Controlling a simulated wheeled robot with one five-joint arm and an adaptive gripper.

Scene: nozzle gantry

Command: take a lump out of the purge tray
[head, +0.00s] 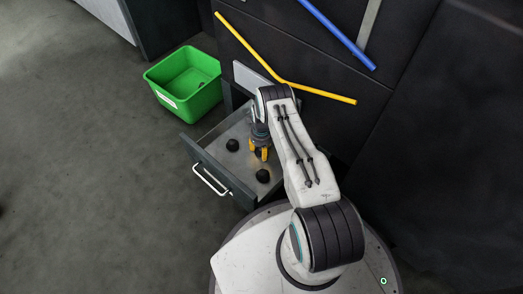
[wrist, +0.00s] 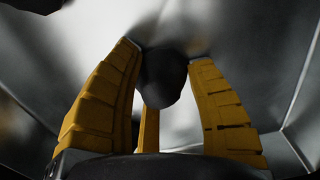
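The purge tray (head: 215,170) is an open drawer with a grey metal inside. One black lump (head: 232,145) lies toward its left side and another black lump (head: 263,176) near its front right. My gripper (head: 257,155) points down into the tray between these lumps, its yellow fingers apart. In the wrist view a dark lump (wrist: 163,78) sits between the fingertips of my gripper (wrist: 164,58). It is very close to the left and right fingers; whether they press on it cannot be told. My gripper hides this lump in the head view.
A green bin (head: 184,85) stands on the floor beyond the tray, to its left. A yellow bar (head: 247,47) and a blue bar (head: 335,33) run across the dark cabinet behind. The floor at left is clear.

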